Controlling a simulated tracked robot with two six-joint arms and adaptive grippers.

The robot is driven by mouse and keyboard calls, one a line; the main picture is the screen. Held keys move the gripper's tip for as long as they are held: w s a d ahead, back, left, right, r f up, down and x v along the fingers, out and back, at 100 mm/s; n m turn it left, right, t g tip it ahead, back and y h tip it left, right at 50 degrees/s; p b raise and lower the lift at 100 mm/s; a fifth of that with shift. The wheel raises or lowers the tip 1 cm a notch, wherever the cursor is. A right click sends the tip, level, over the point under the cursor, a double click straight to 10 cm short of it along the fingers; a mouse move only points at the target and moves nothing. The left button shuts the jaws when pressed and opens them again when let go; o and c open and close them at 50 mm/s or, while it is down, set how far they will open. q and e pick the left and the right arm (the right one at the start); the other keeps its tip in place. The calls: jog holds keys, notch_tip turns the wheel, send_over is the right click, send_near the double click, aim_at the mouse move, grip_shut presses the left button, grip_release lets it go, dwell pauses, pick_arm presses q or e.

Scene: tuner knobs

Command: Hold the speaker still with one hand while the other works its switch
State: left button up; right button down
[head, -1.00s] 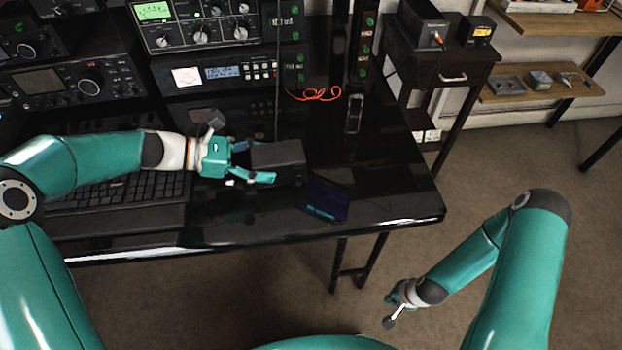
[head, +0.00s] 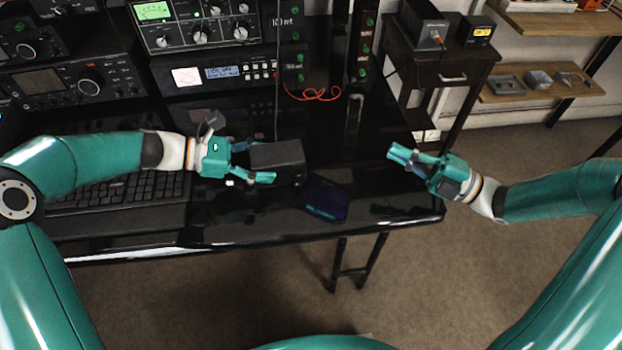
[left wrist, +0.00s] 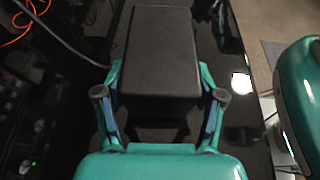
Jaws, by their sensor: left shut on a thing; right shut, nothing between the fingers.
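The speaker is a small black box (head: 277,157) on the black desk, right of the keyboard. My left gripper (head: 257,163) is shut on its left end, one finger along each side. The left wrist view shows the box (left wrist: 158,55) between the two fingers (left wrist: 160,95). Its switch cannot be made out. My right gripper (head: 393,155) is shut and empty, above the desk's right part, pointing left toward the speaker with a clear gap between them.
A dark flat panel with faint blue lettering (head: 327,200) lies on the desk in front of the speaker. The keyboard (head: 120,192) is at left. Radio units (head: 215,72) line the back, with an orange cable (head: 312,95). The desk's right part is clear.

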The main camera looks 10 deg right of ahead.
aim_at(298, 172)
jog(key=s+a+f+n+g, duration=0.1)
jog(key=s+a+n+g, duration=0.1)
jog(key=s+a+f+n+g, duration=0.1)
jog(key=a+f+n+g, duration=0.1)
jog(key=s+a+f+n+g, duration=0.2)
jog(key=a+g, duration=0.1)
jog(key=shift+s+f, duration=0.15)
jog(key=shift+s, duration=0.15)
pick_arm(q)
jog(key=shift+r, duration=0.1)
pick_arm(e)
jog(key=shift+a, duration=0.1)
jog(key=x, duration=1)
jog(key=shift+a, duration=0.2)
jog(key=w, duration=0.2)
jog(key=shift+w+d+f, duration=0.15)
jog(key=shift+w, duration=0.8)
jog(key=shift+w+f, duration=0.1)
